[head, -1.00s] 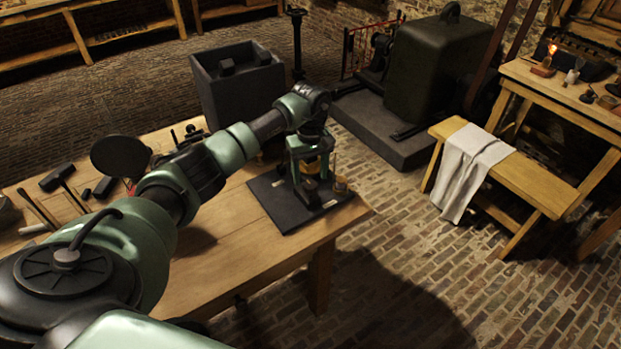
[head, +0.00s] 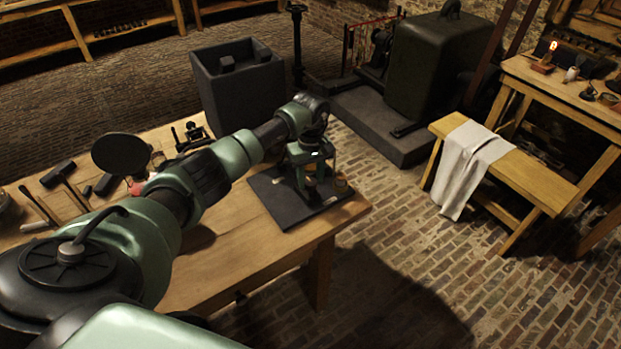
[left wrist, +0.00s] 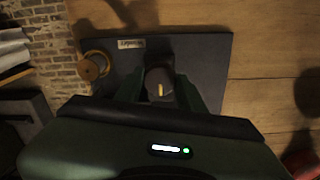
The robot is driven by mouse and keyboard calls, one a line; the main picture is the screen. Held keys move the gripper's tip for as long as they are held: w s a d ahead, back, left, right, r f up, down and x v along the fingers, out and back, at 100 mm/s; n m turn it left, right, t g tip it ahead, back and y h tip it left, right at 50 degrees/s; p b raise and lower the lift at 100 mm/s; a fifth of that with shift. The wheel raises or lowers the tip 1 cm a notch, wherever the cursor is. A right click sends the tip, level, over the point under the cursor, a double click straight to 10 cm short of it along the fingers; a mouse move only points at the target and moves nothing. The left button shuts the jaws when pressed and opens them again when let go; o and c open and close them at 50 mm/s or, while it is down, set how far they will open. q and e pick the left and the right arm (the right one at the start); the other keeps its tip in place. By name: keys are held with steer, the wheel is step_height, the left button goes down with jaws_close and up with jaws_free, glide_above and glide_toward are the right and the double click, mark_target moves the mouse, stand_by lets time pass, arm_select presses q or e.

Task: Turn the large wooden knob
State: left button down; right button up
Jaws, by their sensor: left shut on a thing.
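A dark board (head: 268,196) lies near the table's right corner. My left gripper (head: 312,184) points down over it. In the left wrist view its fingers (left wrist: 160,92) are shut on a dark, rounded knob (left wrist: 161,77) with a yellowish line on top; it appears to be the large wooden knob, though shadow hides its material. A smaller round wooden piece (head: 341,187) sits beside the gripper near the board's edge; it also shows in the left wrist view (left wrist: 93,67). A pale label (left wrist: 131,44) lies near it. My right gripper is out of view.
The wooden table (head: 225,262) has a hammer (head: 60,176) and other tools at its left. A dark box (head: 238,85) stands behind the table. A bench with a white cloth (head: 470,165) is at right, beyond open brick floor.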

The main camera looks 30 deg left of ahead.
arm_select(q)
steer(key=shift+f+n+b, duration=0.1)
steer(key=shift+n+b, duration=0.85)
steer(key=shift+n, duration=0.05)
steer(key=n+b, duration=0.1)
steer(key=n, duration=0.1)
steer(key=shift+n+b, duration=0.3)
steer(key=n+b, duration=0.1)
steer(key=n, duration=0.3)
steer(key=shift+n, duration=0.3)
steer(key=n+b, duration=0.1)
steer(key=n, duration=0.3)
steer(key=shift+w, duration=0.1)
steer(key=n, duration=0.5)
steer(key=shift+r, duration=0.2)
steer(key=n, duration=0.4)
steer(key=shift+n+p, duration=0.3)
steer(key=n, duration=0.4)
steer(key=shift+a+r+p, duration=0.1)
steer(key=shift+p, duration=0.3)
steer(key=n+p, duration=0.1)
steer(key=n, duration=0.4)
steer(key=shift+w, duration=0.1)
steer(key=shift+n, duration=0.3)
